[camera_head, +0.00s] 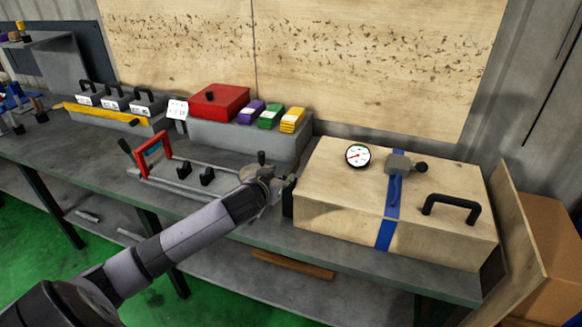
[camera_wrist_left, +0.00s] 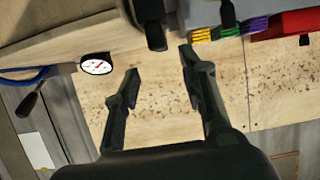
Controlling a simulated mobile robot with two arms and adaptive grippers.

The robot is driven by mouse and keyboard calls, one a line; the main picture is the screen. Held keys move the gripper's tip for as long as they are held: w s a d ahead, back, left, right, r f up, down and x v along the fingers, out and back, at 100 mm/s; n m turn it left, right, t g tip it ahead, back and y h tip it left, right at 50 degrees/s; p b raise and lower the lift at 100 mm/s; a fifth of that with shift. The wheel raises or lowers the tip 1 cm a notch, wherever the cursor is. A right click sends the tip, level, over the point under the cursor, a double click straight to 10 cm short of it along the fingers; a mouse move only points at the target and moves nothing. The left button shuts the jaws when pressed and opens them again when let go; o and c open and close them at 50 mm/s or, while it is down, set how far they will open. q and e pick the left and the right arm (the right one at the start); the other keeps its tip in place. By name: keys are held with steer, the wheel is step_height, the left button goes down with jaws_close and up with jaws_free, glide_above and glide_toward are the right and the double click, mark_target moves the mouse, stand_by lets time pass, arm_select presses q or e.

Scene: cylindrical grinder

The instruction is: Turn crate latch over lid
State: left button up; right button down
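The wooden crate (camera_head: 345,205) with its pale lid (camera_head: 325,170) sits on the bench at the right of the head view. A dark upright piece (camera_head: 288,199), which may be the latch, is at the crate's left end, partly hidden by my gripper. A dark rounded piece (camera_wrist_left: 150,22) shows close to my fingers in the left wrist view; I cannot tell if it is the same piece. My left gripper (camera_head: 284,184) is just left of the crate. Its fingers (camera_wrist_left: 160,62) are apart, with nothing visible between them. My right gripper is not in view.
The lid carries a dial gauge (camera_head: 357,156), a blue strap (camera_head: 384,235), a grey block with a black knob (camera_head: 398,163) and a black handle (camera_head: 452,207).

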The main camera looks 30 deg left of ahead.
mark_target(290, 170)
arm_select(q)
steer(key=p+x, duration=0.1)
steer(key=x, duration=0.8)
steer(key=shift+w, duration=0.2)
jaws_close()
stand_by(0.6)
